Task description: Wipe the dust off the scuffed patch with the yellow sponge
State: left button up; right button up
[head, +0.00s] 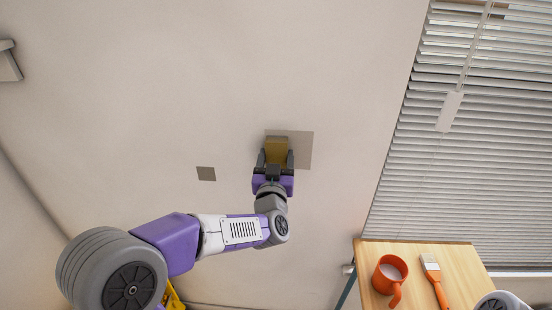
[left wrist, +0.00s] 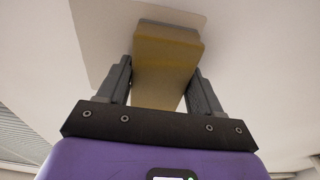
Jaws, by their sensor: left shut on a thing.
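The yellow sponge (head: 276,148) is held between the fingers of my left gripper (head: 275,160) in the head view. It lies over the left part of a grey scuffed patch (head: 302,150) on the pale wall. In the left wrist view the sponge (left wrist: 165,60) sits between the two dark fingers of the left gripper (left wrist: 160,85), with the patch (left wrist: 95,35) behind it. The sponge's far end is at or very near the wall; I cannot tell whether it touches. The part of the patch behind the sponge is hidden. My right gripper is not in view.
A smaller dark square (head: 206,174) is on the wall left of the patch. A wooden table (head: 420,255) at lower right bears an orange mug (head: 389,280) and a brush (head: 433,277). Window blinds (head: 470,150) fill the right side.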

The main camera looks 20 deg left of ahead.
aim_at(277, 128)
pick_arm(q)
jog(key=shift+f+b, duration=2.45)
jog(key=shift+f, duration=0.55)
jog(key=shift+r+p, duration=5.15)
jog(key=shift+r, duration=1.2)
notch_tip(277, 128, down, 12)
jog(key=b, duration=1.1)
jog(key=shift+f, duration=0.25)
jog(key=shift+r+v, duration=0.15)
jog(key=shift+v, duration=1.3)
jog(key=shift+r+v, duration=0.2)
jog(key=shift+v, duration=1.25)
jog(key=shift+s, duration=0.1)
